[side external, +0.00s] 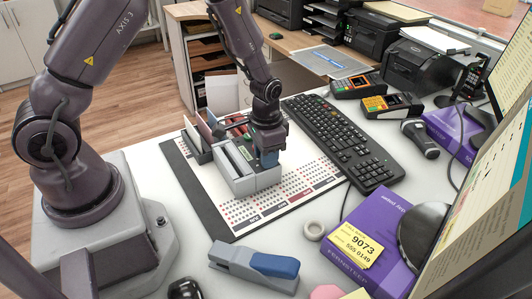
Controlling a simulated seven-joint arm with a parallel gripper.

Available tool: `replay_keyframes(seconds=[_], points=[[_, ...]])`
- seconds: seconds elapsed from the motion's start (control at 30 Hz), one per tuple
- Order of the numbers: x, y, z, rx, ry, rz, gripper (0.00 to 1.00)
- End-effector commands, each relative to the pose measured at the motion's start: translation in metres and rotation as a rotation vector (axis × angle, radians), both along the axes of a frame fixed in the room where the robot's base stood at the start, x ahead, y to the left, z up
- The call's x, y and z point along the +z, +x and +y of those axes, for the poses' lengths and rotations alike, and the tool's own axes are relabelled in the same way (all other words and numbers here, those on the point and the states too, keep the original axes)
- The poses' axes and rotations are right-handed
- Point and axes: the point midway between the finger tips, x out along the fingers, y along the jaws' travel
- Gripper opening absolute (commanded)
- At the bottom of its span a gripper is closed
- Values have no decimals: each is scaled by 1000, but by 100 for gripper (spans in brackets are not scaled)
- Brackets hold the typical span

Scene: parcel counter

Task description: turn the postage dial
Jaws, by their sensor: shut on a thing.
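A small grey postage machine (238,184) stands on the calendar mat in the middle of the counter, with slots in its top. My gripper (268,157) points down at the right end of the machine and is shut on the postage dial there. The dial itself is hidden by the fingers and too small to make out, so its angle cannot be told.
A black keyboard (343,140) lies close to the right of my gripper. Behind the machine is a sorter with envelopes (205,132). Card terminals (391,105) stand behind.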

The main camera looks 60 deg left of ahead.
Motion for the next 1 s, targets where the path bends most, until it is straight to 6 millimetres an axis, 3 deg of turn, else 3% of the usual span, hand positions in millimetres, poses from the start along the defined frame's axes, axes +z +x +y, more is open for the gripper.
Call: replay_keyframes(seconds=[0.6,1.0], points=[[0,1,0,580,1,-2,7],[0,1,0,846,0,-2,7]])
